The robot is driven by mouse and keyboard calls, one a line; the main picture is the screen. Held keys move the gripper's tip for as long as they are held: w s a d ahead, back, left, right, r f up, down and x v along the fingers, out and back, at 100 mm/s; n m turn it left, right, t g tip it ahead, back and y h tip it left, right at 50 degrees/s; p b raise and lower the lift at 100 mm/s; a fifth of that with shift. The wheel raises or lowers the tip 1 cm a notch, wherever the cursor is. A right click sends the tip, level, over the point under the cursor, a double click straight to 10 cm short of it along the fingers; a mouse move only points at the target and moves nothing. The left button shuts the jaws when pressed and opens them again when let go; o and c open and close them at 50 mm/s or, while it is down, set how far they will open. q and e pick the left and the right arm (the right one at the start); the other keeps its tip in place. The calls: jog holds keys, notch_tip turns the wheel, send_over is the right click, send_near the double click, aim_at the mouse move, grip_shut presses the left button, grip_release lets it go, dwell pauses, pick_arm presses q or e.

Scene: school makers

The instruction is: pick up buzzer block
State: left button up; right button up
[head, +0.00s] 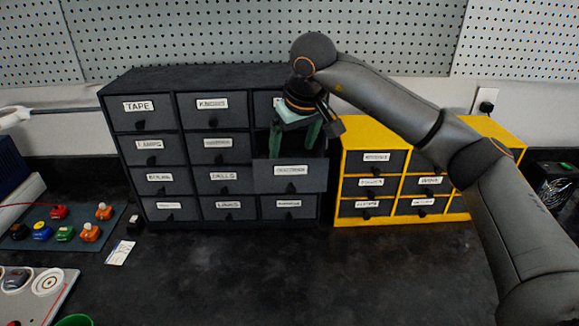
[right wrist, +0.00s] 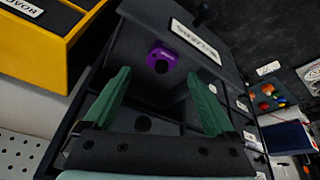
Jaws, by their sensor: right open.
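A small purple block (right wrist: 161,56), which looks like the buzzer block, lies inside an open dark drawer in the right wrist view. The drawer front hides it in the head view. My right gripper (head: 293,148) points down into the open drawer (head: 290,179) of the black cabinet (head: 160,83). Its green fingers are spread apart with nothing between them. In the right wrist view the gripper (right wrist: 158,78) faces the purple block, which shows beyond the fingertips and roughly between them. I cannot tell the remaining distance. My left gripper is not in view.
A yellow cabinet (head: 337,203) stands close to the right of the black one, under my right arm. Several coloured blocks sit on a dark mat (head: 20,243) at the left. A white card (head: 120,251) lies nearby. The front middle of the bench is clear.

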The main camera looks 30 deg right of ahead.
jog(key=x, duration=0.3)
jog(key=shift+w+a+f, duration=0.1)
jog(key=shift+f, duration=0.05)
jog(key=shift+c, duration=0.3)
jog(key=c, duration=1.3)
jog(key=shift+c, duration=0.4)
